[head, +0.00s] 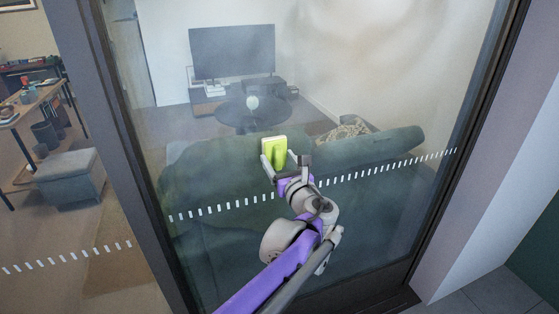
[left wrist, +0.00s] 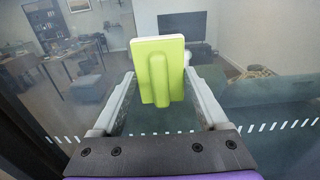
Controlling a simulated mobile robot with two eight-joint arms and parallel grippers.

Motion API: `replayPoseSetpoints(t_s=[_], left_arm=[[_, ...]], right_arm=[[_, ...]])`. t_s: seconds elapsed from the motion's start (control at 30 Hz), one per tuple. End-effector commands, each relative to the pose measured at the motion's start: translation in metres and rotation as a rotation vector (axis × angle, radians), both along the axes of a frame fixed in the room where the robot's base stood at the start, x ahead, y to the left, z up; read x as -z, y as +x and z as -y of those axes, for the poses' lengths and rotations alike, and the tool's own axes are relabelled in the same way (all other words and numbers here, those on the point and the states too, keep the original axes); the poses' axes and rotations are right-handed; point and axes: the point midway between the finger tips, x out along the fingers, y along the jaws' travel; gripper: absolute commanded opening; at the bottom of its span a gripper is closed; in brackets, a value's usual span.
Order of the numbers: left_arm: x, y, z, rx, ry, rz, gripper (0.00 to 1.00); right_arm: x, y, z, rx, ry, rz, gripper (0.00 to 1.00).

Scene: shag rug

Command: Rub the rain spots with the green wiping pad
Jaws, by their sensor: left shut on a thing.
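The green wiping pad (head: 274,152) is a lime-green block with a pale face, in front of the glass pane (head: 330,100). My left gripper (head: 281,163) is shut on it. In the left wrist view the pad (left wrist: 158,62) stands upright between the two fingers (left wrist: 158,88), its ridged handle side towards me. Its pale edge faces the glass; I cannot tell whether it touches. Hazy, whitish patches (head: 385,45) show on the glass at the upper right; separate rain spots are too faint to make out. My right gripper is in neither view.
A dark frame (head: 128,140) borders the glass on the left, and another frame (head: 470,130) on the right. A dashed white strip (head: 235,207) crosses the pane. Behind the glass are a green sofa (head: 385,148), a round table and a television (head: 232,52).

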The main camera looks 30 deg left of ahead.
Motion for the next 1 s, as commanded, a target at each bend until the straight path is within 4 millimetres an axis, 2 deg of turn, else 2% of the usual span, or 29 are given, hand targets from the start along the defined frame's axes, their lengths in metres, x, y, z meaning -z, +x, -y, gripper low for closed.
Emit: replayPoseSetpoints(t_s=[1.0], left_arm=[[0.0, 0.012, -0.013, 0.0, 0.0, 0.0, 0.32]], right_arm=[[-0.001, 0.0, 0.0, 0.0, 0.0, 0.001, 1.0]])
